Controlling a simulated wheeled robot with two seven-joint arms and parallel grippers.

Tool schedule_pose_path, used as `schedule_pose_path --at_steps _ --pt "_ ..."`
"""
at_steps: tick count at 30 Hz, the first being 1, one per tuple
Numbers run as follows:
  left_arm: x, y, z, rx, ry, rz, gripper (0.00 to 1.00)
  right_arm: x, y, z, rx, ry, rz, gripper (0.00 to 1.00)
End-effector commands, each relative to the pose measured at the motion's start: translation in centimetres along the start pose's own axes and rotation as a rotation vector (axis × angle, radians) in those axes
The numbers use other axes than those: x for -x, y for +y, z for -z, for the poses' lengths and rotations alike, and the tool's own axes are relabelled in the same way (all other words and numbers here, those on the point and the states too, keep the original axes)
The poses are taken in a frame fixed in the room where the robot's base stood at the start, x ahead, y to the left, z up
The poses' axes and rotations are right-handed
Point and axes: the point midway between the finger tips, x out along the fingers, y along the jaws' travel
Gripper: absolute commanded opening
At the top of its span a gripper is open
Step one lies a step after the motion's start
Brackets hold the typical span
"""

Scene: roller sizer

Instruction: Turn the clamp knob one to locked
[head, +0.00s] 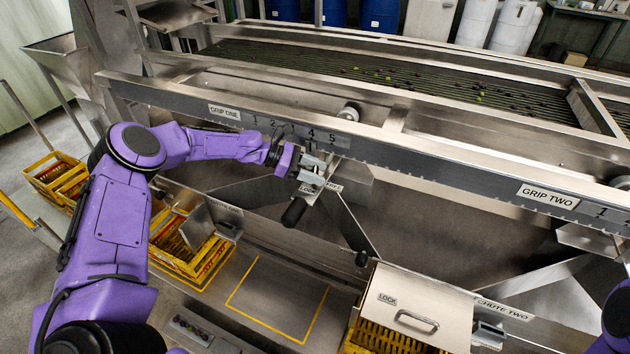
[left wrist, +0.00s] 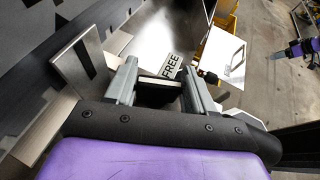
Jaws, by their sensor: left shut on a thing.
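My left gripper (head: 311,173) is at the clamp under the GRIP ONE scale, near the 4 and 5 marks. In the left wrist view its two grey fingers (left wrist: 158,82) are shut on a dark, flat piece, which I take as clamp knob one (left wrist: 160,92). The fingers hide most of the knob, so its exact angle is unclear. A LOCK label (head: 308,188) shows just below the gripper in the head view. A FREE label (left wrist: 168,67) shows beyond the fingertips in the left wrist view.
A black handle (head: 294,212) hangs just below the left gripper. The long steel rail (head: 430,162) runs above, with a GRIP TWO label (head: 548,196) at right. Yellow crates (head: 190,262) stand below at left. A lidded chute (head: 417,300) stands at lower right.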

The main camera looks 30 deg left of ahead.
Motion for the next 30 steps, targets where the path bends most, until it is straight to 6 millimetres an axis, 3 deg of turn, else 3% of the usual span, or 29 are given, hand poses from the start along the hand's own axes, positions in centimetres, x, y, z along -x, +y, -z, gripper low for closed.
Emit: schedule_pose_path --at_steps 1,3,12,30 --pt "-0.4 0.2 0.8 -0.018 0.001 0.031 0.23 -1.5 -0.1 -0.6 0.000 0.000 0.000 0.43" --pt "-0.4 0.1 0.7 -0.038 0.000 0.081 0.23 -2.4 -0.2 -1.0 0.000 0.000 0.000 0.43" --pt "-0.3 0.1 0.4 -0.104 -0.001 0.246 0.23 -4.9 -0.5 -2.0 0.000 0.000 0.000 0.43" --pt "-0.1 0.0 -0.1 -0.133 -0.005 0.322 0.23 -5.7 -0.5 -2.4 0.000 0.000 0.000 0.43"
